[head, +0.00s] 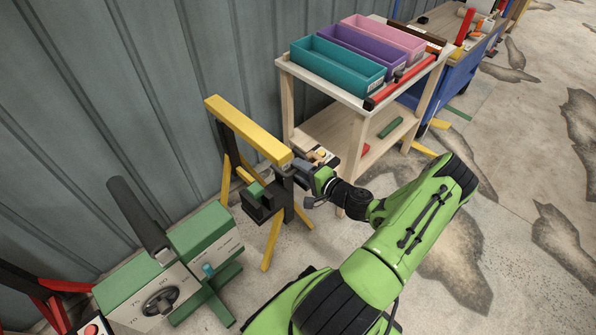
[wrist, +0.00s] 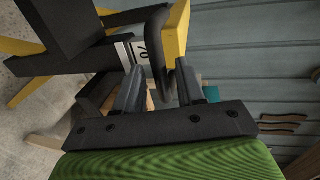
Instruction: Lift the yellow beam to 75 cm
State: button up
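The yellow beam (head: 245,130) rests across the top of a stand with dark uprights and yellow legs (head: 272,245), beside the corrugated wall. Its near end also shows in the wrist view (wrist: 177,38). A dark curved handle (wrist: 154,50) is beside that end. My gripper (head: 303,168) is at the near end of the stand. In the wrist view my gripper (wrist: 160,68) has its two fingers apart, with the handle's lower part between them. No firm contact shows. A white plate with dark marks (wrist: 140,52) sits left of the handle.
A green machine with a dial (head: 175,270) and dark lever stands at lower left. A wooden shelf cart (head: 285,62) carries teal (head: 335,66), purple (head: 365,45) and pink (head: 385,35) bins, close behind my gripper. Stained floor at right is open.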

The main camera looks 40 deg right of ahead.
jog(key=shift+x, duration=0.85)
jog(key=shift+c, duration=0.4)
grip_shut()
